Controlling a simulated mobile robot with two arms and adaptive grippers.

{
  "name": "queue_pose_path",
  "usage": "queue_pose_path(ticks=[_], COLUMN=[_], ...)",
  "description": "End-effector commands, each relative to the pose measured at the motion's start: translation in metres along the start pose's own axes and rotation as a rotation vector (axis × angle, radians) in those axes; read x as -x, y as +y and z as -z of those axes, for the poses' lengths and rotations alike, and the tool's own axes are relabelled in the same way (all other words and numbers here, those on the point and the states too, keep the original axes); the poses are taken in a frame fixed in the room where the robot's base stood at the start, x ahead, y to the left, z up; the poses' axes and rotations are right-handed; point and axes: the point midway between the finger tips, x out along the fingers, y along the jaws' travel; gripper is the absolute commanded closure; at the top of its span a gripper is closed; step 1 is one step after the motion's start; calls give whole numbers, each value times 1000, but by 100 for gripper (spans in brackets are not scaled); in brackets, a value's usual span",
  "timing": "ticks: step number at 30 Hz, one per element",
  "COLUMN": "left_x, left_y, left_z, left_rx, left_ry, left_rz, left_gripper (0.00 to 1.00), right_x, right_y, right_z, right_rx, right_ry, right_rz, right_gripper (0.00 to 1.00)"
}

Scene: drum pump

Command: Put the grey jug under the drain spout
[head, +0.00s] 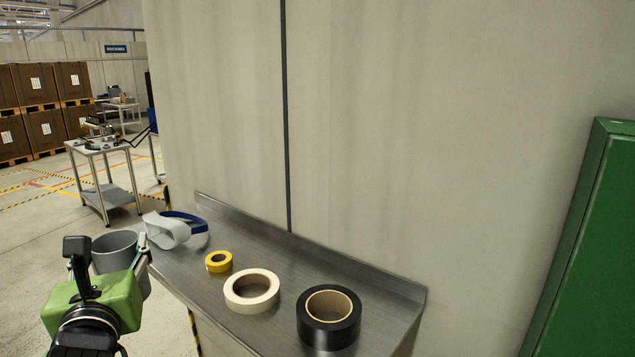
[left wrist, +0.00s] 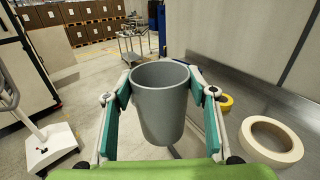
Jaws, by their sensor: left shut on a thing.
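The grey jug (head: 116,243) is a tapered, open-topped vessel at the lower left of the head view. It also shows upright between the fingers in the left wrist view (left wrist: 162,108). My left gripper (left wrist: 160,90) is shut on the jug, with one teal finger pad on each side of its wall. In the head view my left gripper (head: 110,258) partly covers the jug, which is held off the left end of the steel counter. The jug looks empty inside. No drain spout shows in either view. My right gripper is out of view.
The steel counter (head: 275,258) carries a white-and-blue strap-like item (head: 170,230), a yellow tape roll (head: 218,268), a cream tape roll (head: 231,288) and a black tape roll (head: 347,333). A wall rises behind it. A green cabinet (head: 597,250) stands at right. Open floor lies left, with a trolley (head: 100,150).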

Motion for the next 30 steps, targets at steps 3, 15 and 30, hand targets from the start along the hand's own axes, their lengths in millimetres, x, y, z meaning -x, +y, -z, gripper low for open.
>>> queue_pose_path(ticks=[3,15,30], left_x=[9,56,145], left_y=[-13,-52,-84], left_z=[32,124,214], left_rx=[-7,-6,-2], left_ry=[8,18,22], left_rz=[75,339,643], left_gripper=[88,88,88], right_x=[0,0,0], right_y=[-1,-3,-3], right_z=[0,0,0], right_rx=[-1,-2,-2], right_ry=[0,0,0], right_rz=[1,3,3], right_gripper=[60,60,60])
